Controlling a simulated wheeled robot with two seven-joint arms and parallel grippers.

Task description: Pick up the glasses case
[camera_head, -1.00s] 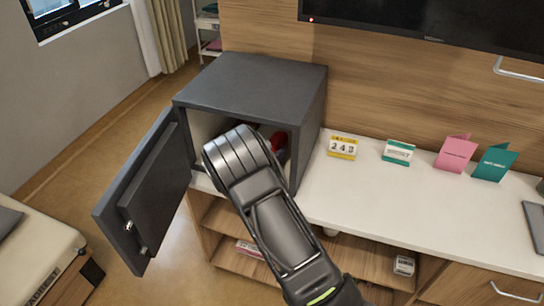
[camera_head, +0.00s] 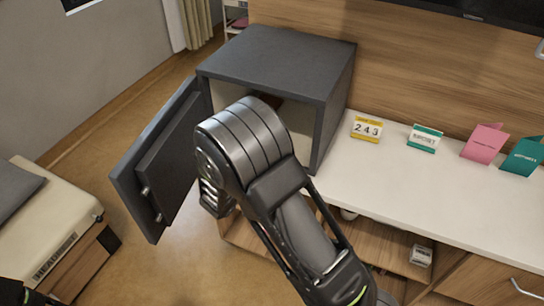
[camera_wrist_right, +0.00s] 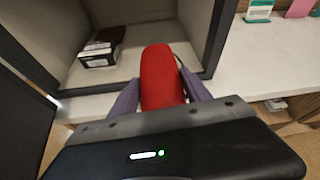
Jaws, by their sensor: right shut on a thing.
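The glasses case, a red rounded long shape (camera_wrist_right: 162,75), is between the two fingers of my right gripper (camera_wrist_right: 158,92) in the right wrist view. The gripper is shut on it. The case is at the open front of the dark grey safe (camera_head: 280,60), with the safe's floor and walls behind it. In the head view my right arm hides the case and the fingertips.
The safe's door (camera_head: 165,165) stands open to the left. Inside the safe is a small dark box with a white label (camera_wrist_right: 98,55). A calendar block (camera_head: 367,128) and several cards stand on the white counter (camera_head: 400,180) at right. A bed (camera_head: 50,220) is at left.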

